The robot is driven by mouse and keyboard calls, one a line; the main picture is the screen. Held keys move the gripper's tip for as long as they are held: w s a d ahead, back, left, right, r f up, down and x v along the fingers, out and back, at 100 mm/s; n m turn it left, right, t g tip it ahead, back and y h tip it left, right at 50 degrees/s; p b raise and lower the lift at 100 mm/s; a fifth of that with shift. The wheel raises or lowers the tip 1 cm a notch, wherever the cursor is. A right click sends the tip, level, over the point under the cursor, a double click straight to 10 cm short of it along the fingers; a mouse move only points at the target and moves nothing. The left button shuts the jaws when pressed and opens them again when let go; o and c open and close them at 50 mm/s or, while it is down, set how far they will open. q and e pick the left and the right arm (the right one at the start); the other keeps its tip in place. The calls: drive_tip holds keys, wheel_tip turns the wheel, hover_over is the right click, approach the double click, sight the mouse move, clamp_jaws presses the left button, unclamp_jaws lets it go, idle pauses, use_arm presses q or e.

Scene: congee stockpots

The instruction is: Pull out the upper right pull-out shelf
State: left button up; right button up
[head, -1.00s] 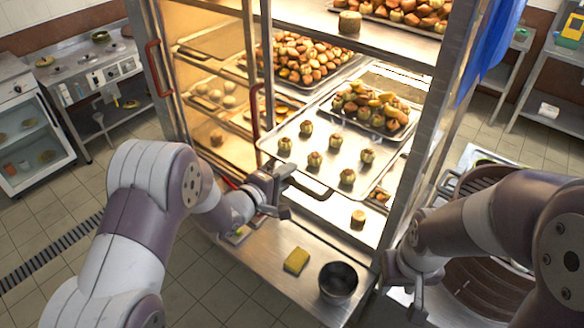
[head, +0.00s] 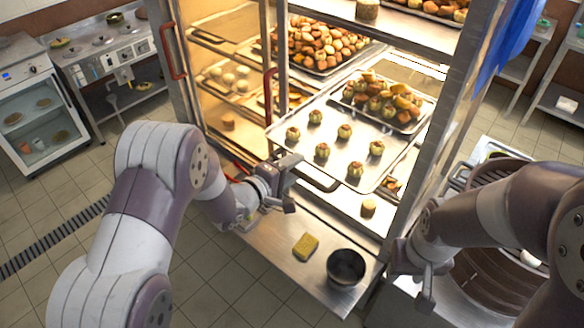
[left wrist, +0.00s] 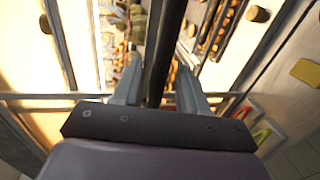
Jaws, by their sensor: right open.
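The upper right pull-out shelf (head: 300,135) is a metal tray with small pastries and, further back, a heaped tray (head: 383,100). Its dark handle (head: 325,186) is at the front edge. My left gripper (head: 291,184) is at the left end of this handle, just in front of the shelf. In the left wrist view its two fingers (left wrist: 158,90) stand apart, with a dark bar (left wrist: 165,50) running between or just beyond them; I cannot tell whether they touch it. My right gripper (head: 426,283) is open and empty, low right of the cabinet.
A sponge (head: 305,246) and a dark bowl (head: 346,268) stand on the metal ledge below. A red door handle (head: 270,92) rises left of the shelf. The cabinet's right post (head: 425,150) borders it. A round steamer (head: 480,270) stands at the right.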

idle(0.3)
use_arm(q)
drive_tip(key=shift+a, duration=0.1)
drive_tip(key=shift+s+a+r, duration=0.1)
drive_tip(key=shift+s+a, duration=0.1)
drive_tip(key=shift+s, duration=0.05)
drive_tip(key=b+v, duration=0.2)
drive_tip(key=v, duration=1)
drive_tip(key=shift+b, duration=0.3)
drive_tip(key=shift+d, duration=0.1)
